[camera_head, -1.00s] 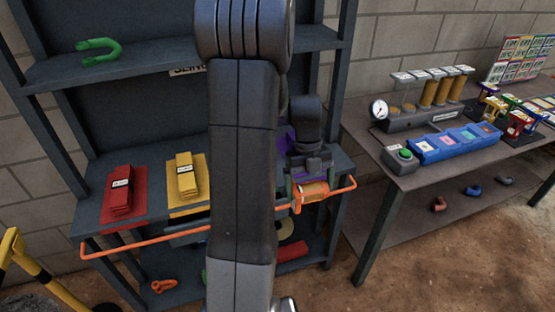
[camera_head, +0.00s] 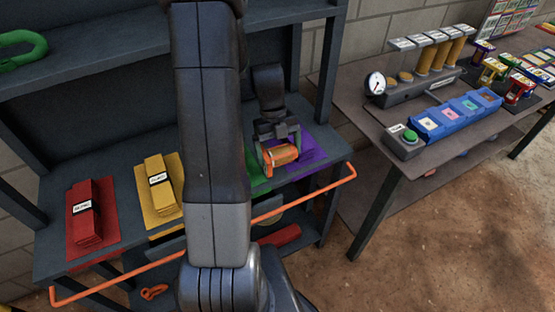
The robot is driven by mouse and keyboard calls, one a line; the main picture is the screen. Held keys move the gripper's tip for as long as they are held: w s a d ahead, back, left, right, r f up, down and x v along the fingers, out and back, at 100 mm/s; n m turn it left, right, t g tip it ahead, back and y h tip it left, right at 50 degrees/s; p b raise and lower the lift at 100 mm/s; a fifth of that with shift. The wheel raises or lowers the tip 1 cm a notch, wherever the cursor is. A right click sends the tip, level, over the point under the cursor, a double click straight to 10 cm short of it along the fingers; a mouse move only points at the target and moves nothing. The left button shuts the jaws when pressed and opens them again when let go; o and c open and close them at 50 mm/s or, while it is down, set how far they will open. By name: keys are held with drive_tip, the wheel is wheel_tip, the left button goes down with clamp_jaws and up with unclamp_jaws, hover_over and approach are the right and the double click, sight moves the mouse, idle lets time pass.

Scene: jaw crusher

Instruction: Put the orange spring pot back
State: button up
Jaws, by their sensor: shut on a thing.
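The orange spring pot (camera_head: 283,154), a short golden cylinder with orange end parts, lies on its side in my gripper (camera_head: 281,148). My gripper is shut on it, over the right part of the shelf top. It is in front of the purple mat (camera_head: 310,151) and beside the green mat (camera_head: 257,171). I cannot tell whether the pot touches the shelf. Similar pots with coloured ends, one of them red (camera_head: 519,90), stand on the right table (camera_head: 386,150).
An orange rail (camera_head: 110,285) runs along the front of the shelf. A red bundle (camera_head: 91,212) and a yellow bundle (camera_head: 160,186) lie on the left. The right table also carries a gauge rack (camera_head: 411,88), a blue tray (camera_head: 452,123) and a green button box (camera_head: 404,142).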

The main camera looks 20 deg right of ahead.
sight(279, 161)
drive_tip(key=shift+f, duration=2.3)
drive_tip(key=shift+f, duration=0.2)
drive_tip(key=o, duration=0.9)
drive_tip(key=shift+r, duration=0.1)
